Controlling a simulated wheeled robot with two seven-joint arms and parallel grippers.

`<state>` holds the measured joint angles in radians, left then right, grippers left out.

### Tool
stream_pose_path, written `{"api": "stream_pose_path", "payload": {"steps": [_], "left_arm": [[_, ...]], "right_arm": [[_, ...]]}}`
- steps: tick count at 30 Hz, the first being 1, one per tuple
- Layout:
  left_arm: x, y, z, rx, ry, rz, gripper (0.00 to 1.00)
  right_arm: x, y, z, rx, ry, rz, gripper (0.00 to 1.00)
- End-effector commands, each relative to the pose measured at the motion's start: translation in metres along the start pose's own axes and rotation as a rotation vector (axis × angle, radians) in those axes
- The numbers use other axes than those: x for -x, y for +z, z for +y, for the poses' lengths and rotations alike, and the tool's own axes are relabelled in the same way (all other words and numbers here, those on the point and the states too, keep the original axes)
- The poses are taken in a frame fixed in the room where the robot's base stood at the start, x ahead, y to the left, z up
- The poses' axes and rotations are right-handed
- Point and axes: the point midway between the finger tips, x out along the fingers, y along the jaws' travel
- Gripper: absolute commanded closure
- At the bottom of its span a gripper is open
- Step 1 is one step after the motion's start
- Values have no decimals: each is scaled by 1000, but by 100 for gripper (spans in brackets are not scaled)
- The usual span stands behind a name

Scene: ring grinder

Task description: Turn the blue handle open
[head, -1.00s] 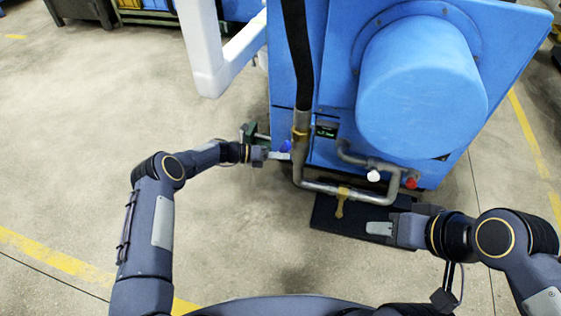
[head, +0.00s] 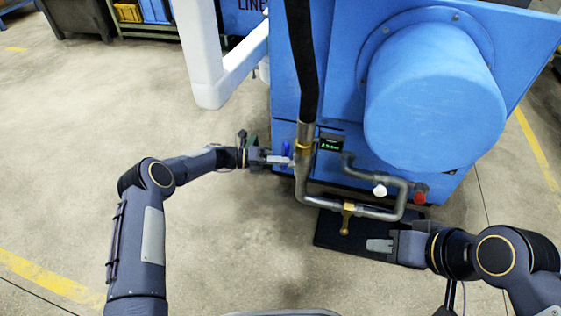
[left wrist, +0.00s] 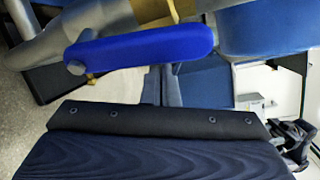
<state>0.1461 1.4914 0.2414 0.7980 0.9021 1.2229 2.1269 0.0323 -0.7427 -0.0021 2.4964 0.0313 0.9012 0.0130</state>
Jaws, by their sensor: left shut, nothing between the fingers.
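The blue handle (head: 285,150) is a small lever beside the upright metal pipe (head: 303,165) at the machine's front left. In the left wrist view the blue handle (left wrist: 140,47) lies lengthwise across the upper part, with a grey bolt at its left end. My left gripper (head: 280,160) is shut and empty, its tip close to the handle and pipe; I cannot tell whether it touches. My right gripper (head: 380,245) hangs over the dark mat, away from the handle; its finger gap is hidden from above.
The blue machine (head: 335,85) with a big round drum fills the right. A white frame (head: 205,60) stands behind. The floor at left is clear.

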Motion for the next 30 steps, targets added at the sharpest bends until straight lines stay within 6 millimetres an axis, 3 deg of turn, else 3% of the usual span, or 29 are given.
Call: {"api": "stream_pose_path", "payload": {"steps": [8, 21, 30], "left_arm": [[3, 1, -1, -1, 0, -2, 100], [67, 1, -1, -1, 1, -3, 100], [79, 0, 0, -2, 1, 0, 100]], "right_arm": [[1, 0, 0, 0, 0, 0, 62], [12, -6, -6, 0, 0, 0, 62], [13, -6, -6, 0, 0, 0, 62]]}}
